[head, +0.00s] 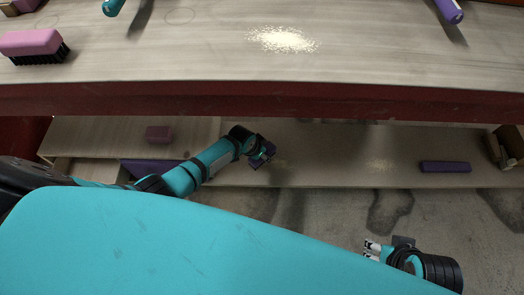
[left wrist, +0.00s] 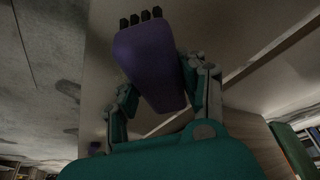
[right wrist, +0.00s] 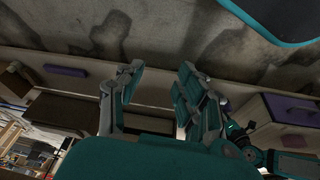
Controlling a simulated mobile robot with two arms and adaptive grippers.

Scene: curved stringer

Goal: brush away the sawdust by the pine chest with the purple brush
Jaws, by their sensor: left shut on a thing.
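My left gripper (head: 262,153) is shut on the purple brush (left wrist: 148,65), over the lower shelf. In the left wrist view the brush's purple body fills the space between the fingers, with dark bristle tufts at its far end. I cannot tell which wooden box is the pine chest.
The upper shelf (head: 390,70) holds bright sawdust (head: 283,39) and a pink brush (head: 32,46); its dark red edge (head: 330,99) overhangs the lower shelf. Below, a purple block (head: 445,167) lies right, near a brown wooden box (head: 505,146).

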